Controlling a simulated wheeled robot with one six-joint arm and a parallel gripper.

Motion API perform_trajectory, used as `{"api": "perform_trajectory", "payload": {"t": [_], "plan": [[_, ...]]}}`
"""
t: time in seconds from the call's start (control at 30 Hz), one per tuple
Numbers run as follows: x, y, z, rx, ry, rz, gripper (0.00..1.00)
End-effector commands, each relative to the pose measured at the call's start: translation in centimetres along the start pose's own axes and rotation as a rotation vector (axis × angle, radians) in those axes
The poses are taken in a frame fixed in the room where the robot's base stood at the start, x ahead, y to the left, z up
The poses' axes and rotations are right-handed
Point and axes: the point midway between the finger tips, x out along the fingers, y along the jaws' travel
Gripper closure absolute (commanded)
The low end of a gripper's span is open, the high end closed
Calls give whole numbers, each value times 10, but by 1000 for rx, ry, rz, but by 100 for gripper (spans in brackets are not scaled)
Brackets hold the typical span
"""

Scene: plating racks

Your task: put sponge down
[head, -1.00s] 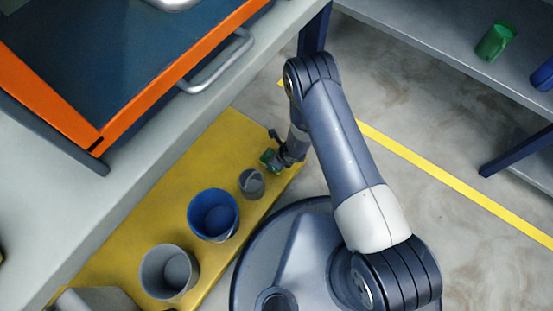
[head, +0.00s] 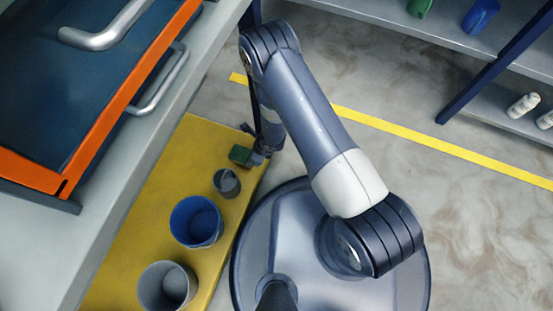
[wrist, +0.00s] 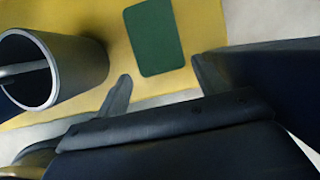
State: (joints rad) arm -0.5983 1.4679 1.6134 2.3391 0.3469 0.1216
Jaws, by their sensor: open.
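The green sponge (head: 240,155) lies on the yellow surface (head: 150,200), near its far right end and beside a small grey cup. It also shows flat on the yellow surface in the wrist view (wrist: 155,38), at top centre. My gripper (head: 253,144) is at the sponge's right side, low over the surface. In the wrist view my gripper's fingers (wrist: 160,76) are apart with nothing between them, and the sponge appears just beyond them. A gap to the sponge cannot be judged exactly.
The small grey cup (head: 227,183) stands close to the sponge. A blue bucket (head: 196,221) and a larger grey bucket (head: 167,287) stand nearer. A workbench with an orange-edged blue drawer (head: 90,90) is left. A shelf (head: 390,22) with cups is at the upper right.

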Motion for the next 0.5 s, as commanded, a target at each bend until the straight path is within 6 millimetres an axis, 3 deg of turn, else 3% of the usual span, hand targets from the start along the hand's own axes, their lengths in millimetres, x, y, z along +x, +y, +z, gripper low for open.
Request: {"api": "perform_trajectory", "payload": {"t": [0.3,0.5], "plan": [[-28,0,-64,6,1,-1,33],[-34,-1,-83,2,-1,-1,33]]}}
